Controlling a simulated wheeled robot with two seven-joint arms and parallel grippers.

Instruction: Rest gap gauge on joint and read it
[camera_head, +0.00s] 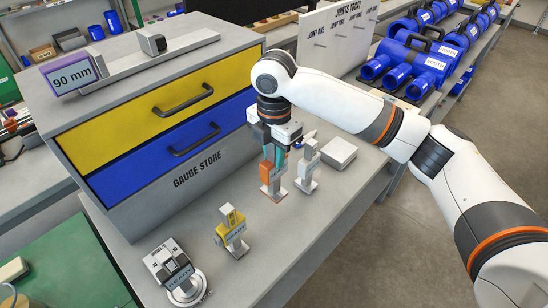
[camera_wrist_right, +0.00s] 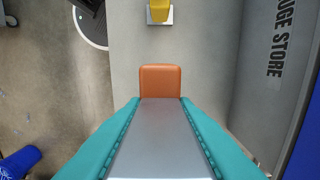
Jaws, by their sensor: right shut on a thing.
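My right gripper (camera_head: 277,160) has its teal fingers shut on an orange and grey gauge (camera_head: 266,173). In the right wrist view its grey body lies between the fingers, with the orange end (camera_wrist_right: 160,80) pointing forward. A small square foot shows under it at the bench top; I cannot tell whether it is lifted. I cannot read any value on it. The blue pipe joints (camera_head: 436,57), some labelled SOUTH, stand at the upper right, apart from the gauge. My left gripper is not in view.
A white gauge (camera_head: 308,162) stands close right of the gripper, before a grey block (camera_head: 339,153). A yellow gauge (camera_head: 231,230) and a dial gauge (camera_head: 172,267) stand nearer. The GAUGE STORE drawers (camera_head: 165,112) are left; a JOINTS TODAY board (camera_head: 337,38) is behind. The front right bench is clear.

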